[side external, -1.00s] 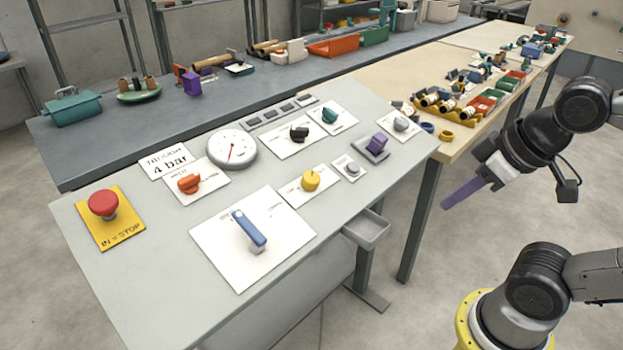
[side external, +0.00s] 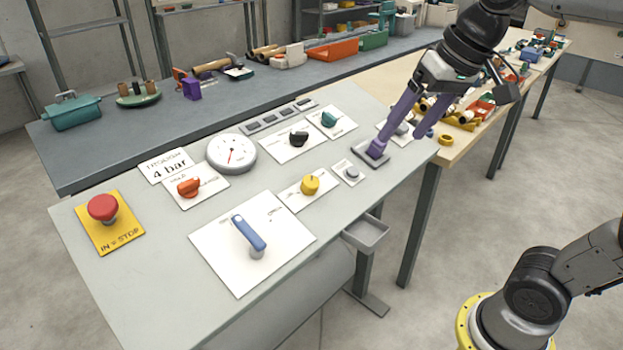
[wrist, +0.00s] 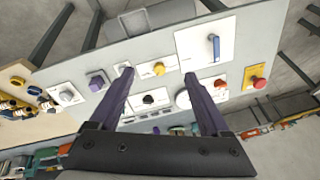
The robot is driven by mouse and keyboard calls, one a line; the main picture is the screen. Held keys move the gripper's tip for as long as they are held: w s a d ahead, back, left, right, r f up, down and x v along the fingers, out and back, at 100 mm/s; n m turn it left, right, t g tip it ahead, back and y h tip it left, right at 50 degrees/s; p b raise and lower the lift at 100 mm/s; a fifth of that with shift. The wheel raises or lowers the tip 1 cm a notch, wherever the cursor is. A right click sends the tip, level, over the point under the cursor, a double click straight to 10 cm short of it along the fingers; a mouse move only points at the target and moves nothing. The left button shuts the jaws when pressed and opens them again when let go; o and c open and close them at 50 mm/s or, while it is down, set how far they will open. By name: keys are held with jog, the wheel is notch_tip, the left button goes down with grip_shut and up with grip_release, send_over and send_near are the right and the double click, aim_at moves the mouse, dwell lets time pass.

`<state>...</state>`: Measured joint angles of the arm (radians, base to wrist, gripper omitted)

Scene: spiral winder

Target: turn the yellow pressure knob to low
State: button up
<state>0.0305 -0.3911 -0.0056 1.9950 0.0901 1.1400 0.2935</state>
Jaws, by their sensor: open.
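The yellow knob (side external: 310,184) stands on a small white label plate near the middle of the sloped grey panel. Its plate lettering is too small to read. It also shows in the wrist view (wrist: 158,69), between my two fingers in the picture. My gripper (side external: 399,140) has long purple fingers, spread apart and empty. It hangs over the right end of the panel, right of the yellow knob and apart from it. One finger overlaps the purple knob (wrist: 96,84) in the side view; I cannot tell whether they touch.
A grey button (side external: 352,174) sits just right of the yellow knob. The blue lever (side external: 248,232), black knob (side external: 299,136), teal knob (side external: 329,118), orange knob (side external: 188,187), round gauge (side external: 232,153) and red stop button (side external: 103,208) share the panel. A grey tray (side external: 366,231) hangs at its front edge.

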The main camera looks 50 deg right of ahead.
jog(key=w+m+g, duration=0.1)
jog(key=w, duration=0.6)
jog(key=m+g, duration=0.2)
jog(key=g, duration=0.1)
send_over(311, 180)
jog(key=s+d, duration=0.2)
notch_tip(311, 180, down, 8)
jog(key=shift+y, duration=0.4)
jog(key=f, duration=0.4)
jog(key=w+a+f, duration=0.1)
jog(key=f, duration=0.4)
jog(key=a+f, duration=0.1)
jog(key=f, duration=0.4)
jog(key=shift+w, duration=0.4)
grip_shut()
